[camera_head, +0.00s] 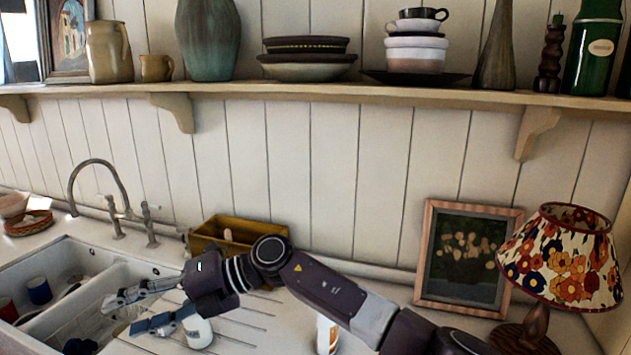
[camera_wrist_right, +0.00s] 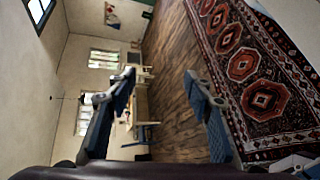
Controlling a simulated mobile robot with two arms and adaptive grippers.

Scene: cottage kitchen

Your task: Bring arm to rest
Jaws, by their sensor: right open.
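My right arm comes in from the lower right over the counter. Its gripper (camera_head: 132,312) points left, above the drainboard's edge by the double sink (camera_head: 75,245). The fingers are apart with nothing held between them. In the right wrist view the two fingers (camera_wrist_right: 158,85) stand wide apart, with only the far room seen between them. My left gripper is in neither view.
A wooden box (camera_head: 225,232), framed picture (camera_head: 465,258) and flowered lamp (camera_head: 562,258) stand behind. A loaded shelf (camera_head: 330,92) runs above. Cups are in the sink.

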